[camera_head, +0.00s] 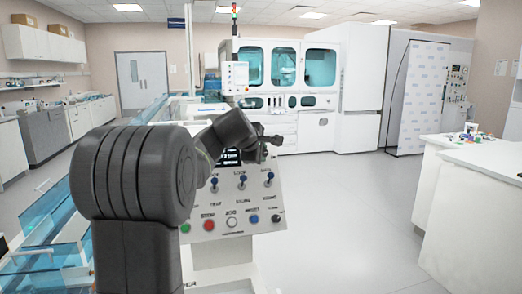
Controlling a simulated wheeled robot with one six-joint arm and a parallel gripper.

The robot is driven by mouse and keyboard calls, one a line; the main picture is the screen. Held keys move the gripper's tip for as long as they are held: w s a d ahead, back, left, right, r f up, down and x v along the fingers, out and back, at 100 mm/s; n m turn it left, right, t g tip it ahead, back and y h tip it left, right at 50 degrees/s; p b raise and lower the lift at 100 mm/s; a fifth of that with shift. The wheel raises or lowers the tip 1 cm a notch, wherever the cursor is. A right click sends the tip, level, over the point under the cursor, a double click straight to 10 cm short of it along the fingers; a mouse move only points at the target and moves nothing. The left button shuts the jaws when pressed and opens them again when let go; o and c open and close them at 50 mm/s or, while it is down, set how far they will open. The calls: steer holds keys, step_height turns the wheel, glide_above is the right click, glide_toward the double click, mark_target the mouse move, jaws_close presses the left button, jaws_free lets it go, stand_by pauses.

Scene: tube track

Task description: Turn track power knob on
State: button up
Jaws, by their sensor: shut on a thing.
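The control panel (232,204) is a pale sloped console in the middle of the head view. It has a row of small switches or knobs with blue parts (241,184) near the top. Below is a row of round controls, among them a green one (185,228), a red one (209,224), a blue one (254,219) and a black one (277,218). The labels are too small to tell which is the track power knob. My gripper (268,145) is over the panel's upper right part, small and dark. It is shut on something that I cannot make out.
My dark arm fills the left foreground and hides the panel's left side. Blue transparent track (62,215) runs along the left. A white bench (480,195) stands at the right. A large white machine (285,95) stands behind. The floor right of the panel is clear.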

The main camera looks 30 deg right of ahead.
steer(key=o, duration=1)
steer(key=shift+c, duration=0.2)
steer(key=v, duration=1.3)
steer(key=shift+a+r, duration=0.25)
steer(key=shift+a, duration=0.05)
steer(key=shift+s, duration=0.1)
steer(key=x, duration=1.4)
steer(key=shift+s+f, duration=0.1)
